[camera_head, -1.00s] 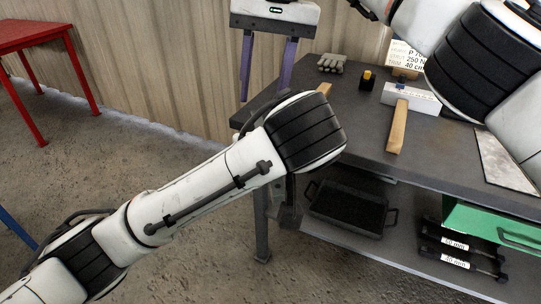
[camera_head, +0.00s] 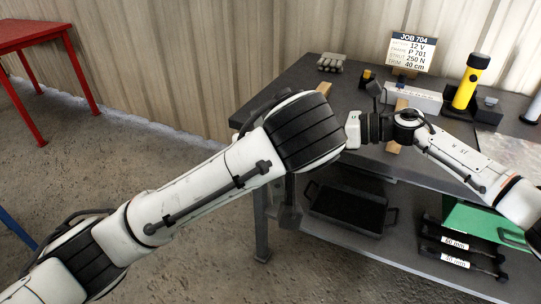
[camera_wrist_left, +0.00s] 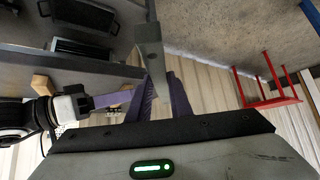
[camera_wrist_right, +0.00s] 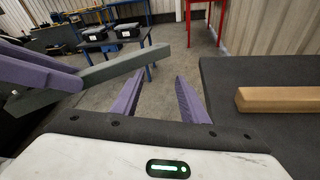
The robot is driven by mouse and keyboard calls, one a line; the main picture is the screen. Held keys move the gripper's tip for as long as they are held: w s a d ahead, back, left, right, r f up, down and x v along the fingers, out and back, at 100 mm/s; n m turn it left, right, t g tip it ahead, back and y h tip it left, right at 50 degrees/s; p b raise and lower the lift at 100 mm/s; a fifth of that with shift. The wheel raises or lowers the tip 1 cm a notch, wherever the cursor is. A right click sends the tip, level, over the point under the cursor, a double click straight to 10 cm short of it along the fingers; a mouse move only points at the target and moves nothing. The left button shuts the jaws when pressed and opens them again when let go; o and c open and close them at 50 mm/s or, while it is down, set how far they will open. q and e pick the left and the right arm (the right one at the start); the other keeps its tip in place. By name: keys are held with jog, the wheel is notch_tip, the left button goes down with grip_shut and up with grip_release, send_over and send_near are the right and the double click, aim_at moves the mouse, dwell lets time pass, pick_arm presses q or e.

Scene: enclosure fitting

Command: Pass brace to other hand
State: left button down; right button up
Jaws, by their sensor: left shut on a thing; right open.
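The brace is a flat grey bar. In the left wrist view the brace (camera_wrist_left: 149,45) sticks out from between the purple fingers of my left gripper (camera_wrist_left: 160,88), which is shut on it. In the right wrist view the brace (camera_wrist_right: 125,68) slants in from the left, from my left gripper's purple fingers (camera_wrist_right: 40,72). My right gripper (camera_wrist_right: 159,85) is open and empty, and the brace's free end shows beyond its fingertips. The right gripper's hand also shows in the left wrist view (camera_wrist_left: 72,104). In the head view my left forearm hides both sets of fingers and the brace.
The dark workbench (camera_head: 300,85) carries a wooden bar (camera_head: 401,104), grey gloves (camera_head: 331,63), a yellow flashlight (camera_head: 467,85) and a job sign (camera_head: 411,52). A black tray (camera_head: 345,208) and green case (camera_head: 480,222) sit on its lower shelf. A red table (camera_head: 35,38) stands far left.

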jog(key=s+a+f+m+t+h, duration=0.1)
jog(key=s+a+f+m+t, duration=0.35)
jog(key=m, duration=0.65)
jog(key=s+a+f+m+t+h, duration=0.15)
jog(key=s+f+m+t, duration=0.3)
jog(key=f+m, duration=0.5)
jog(key=s+d+f+m+g+h, duration=0.3)
jog(key=s+d+f+m+h, duration=0.1)
jog(key=s+f+m, duration=0.6)
jog(key=s+d+f+m+g+h, duration=0.3)
jog(key=s+d+f+m+h, duration=0.2)
jog(key=s+f+m, duration=0.5)
jog(key=s+d+m, duration=0.2)
jog(key=s+m, duration=0.1)
jog(key=s, duration=0.2)
jog(key=shift+s+m, duration=0.35)
jog(key=shift+s, duration=0.05)
